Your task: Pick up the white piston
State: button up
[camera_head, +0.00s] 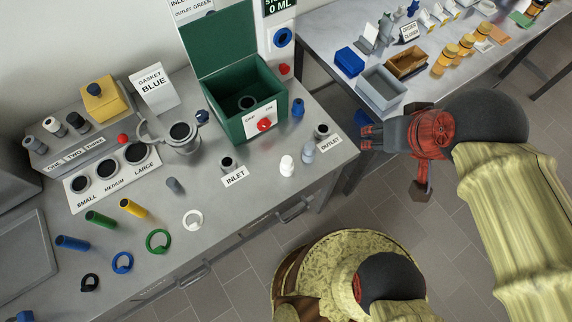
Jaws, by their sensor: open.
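A small white piston (287,165) stands upright on the grey bench, near its front edge at the right. A grey piece (308,151) of similar shape stands just to its right, and a blue one (298,107) stands farther back. My gripper (419,148) is open, its dark fingertips spread apart around a red body. It is well to the right of the white piston, beyond the bench's right end, and touches neither piston. I see nothing held in it.
A green open box (226,118) stands behind the white piston. The INLET fitting (228,164) and OUTLET fitting (321,131) flank the pistons. A white ring (193,228) and coloured tubes lie leftward. A second table (336,55) with trays stands at the back right.

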aim_at(287, 166)
jog(key=k, duration=0.95)
